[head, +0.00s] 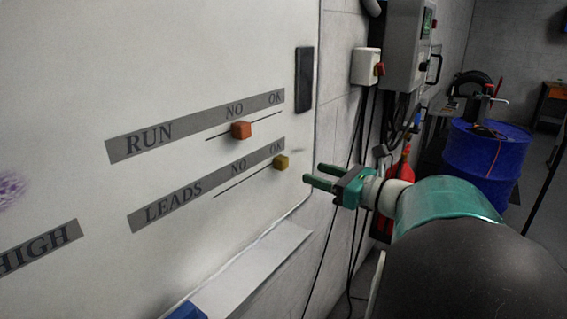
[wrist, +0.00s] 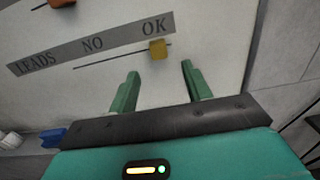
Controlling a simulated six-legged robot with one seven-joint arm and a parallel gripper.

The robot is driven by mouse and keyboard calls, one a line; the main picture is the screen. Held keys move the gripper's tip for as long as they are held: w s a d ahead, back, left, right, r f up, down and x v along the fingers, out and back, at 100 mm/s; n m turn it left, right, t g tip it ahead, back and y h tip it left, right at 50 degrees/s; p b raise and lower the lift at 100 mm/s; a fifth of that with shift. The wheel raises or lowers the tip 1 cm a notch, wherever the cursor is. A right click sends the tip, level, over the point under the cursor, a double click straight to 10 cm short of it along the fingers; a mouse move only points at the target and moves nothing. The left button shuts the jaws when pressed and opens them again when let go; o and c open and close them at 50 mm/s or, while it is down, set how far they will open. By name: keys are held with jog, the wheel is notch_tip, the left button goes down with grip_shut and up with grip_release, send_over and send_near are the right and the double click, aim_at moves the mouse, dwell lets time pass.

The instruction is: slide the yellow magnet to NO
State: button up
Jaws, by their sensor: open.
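The yellow magnet (head: 281,162) sits on the whiteboard at the OK end of the line under the LEADS strip (head: 207,186). NO is printed on that strip to the left of OK. In the wrist view the yellow magnet (wrist: 157,49) is just beyond the fingertips, between them in line but nearer the left finger. My gripper (head: 312,174) is open and empty, to the right of the magnet and apart from it. Its two green fingers also show in the wrist view (wrist: 160,70).
An orange magnet (head: 241,130) sits on the RUN line above, near NO. A black bar (head: 304,79) is on the board's right edge. A pale ledge (head: 250,265) runs below, with a blue object (head: 187,311) on it. The board around the LEADS line is clear.

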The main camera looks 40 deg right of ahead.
aim_at(286, 163)
jog(key=x, duration=0.9)
jog(key=shift+w+a, duration=0.2)
jog(key=shift+s, duration=0.1)
